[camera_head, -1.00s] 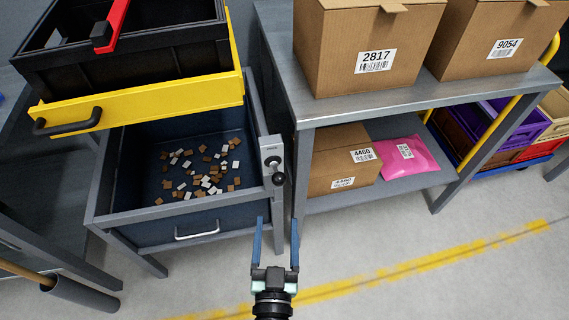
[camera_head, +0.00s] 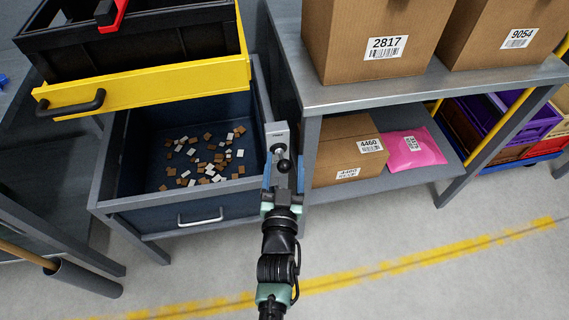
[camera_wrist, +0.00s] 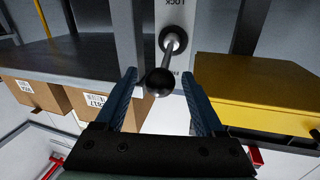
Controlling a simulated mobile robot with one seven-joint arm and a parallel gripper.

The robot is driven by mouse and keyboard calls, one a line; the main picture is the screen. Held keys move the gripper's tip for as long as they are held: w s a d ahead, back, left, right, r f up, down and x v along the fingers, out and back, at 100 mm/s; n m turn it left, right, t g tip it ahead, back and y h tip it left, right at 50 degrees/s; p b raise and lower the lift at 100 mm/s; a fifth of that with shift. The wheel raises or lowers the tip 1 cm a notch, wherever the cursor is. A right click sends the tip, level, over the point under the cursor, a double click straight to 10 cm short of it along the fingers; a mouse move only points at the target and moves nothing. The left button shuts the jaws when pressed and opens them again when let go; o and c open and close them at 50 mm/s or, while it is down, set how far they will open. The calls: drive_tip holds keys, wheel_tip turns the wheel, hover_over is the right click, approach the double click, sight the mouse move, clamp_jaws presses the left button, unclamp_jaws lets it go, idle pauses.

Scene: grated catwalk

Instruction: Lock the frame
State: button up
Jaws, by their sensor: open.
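The lock lever stands on a grey plate (camera_head: 276,130) at the right front corner of the yellow frame's stand. Its black ball knob (camera_head: 283,166) hangs below the round pivot in the head view. In the wrist view the plate (camera_wrist: 182,14) bears the word LOCK, and the knob (camera_wrist: 160,82) appears between my fingertips. My gripper (camera_head: 284,179) is open, one blue finger on each side of the knob; contact cannot be told. The yellow frame (camera_head: 150,88) with a black handle carries a black crate (camera_head: 140,50). It also shows in the wrist view (camera_wrist: 255,95).
A blue bin (camera_head: 140,215) holding several small brown and white pieces sits below the frame. A grey shelf (camera_head: 340,100) with cardboard boxes (camera_head: 370,40) and a pink parcel (camera_head: 412,150) stands close on the right. The floor in front is open.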

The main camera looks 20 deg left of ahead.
drive_tip(key=shift+c, duration=0.2)
clamp_jaws()
drive_tip(key=shift+f, duration=0.1)
drive_tip(key=shift+b, duration=0.3)
